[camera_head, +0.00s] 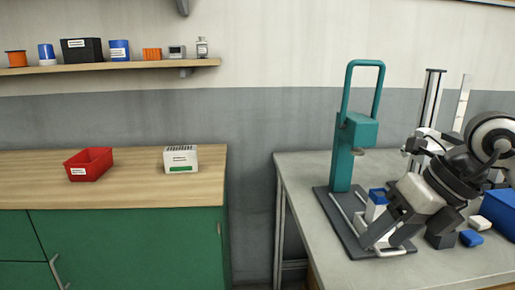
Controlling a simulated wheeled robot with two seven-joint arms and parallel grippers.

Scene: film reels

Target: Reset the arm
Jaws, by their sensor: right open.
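A teal bench press (341,165) stands on a dark base plate with pale rails on the grey table at the right. Its looped teal handle (347,90) is upright above the press head. My right gripper (385,236) is open, low over the front right part of the base plate, below and to the right of the press head and apart from the handle. A small blue-and-white piece (377,197) shows just behind the gripper and is partly hidden by it. My left gripper is not in view.
A blue box (501,212) and small blue pieces (471,238) lie right of my right arm. A wooden counter (120,190) at the left bears a red bin (88,164) and a white box (181,158). A wall shelf (110,66) holds several small items. The table's front left is clear.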

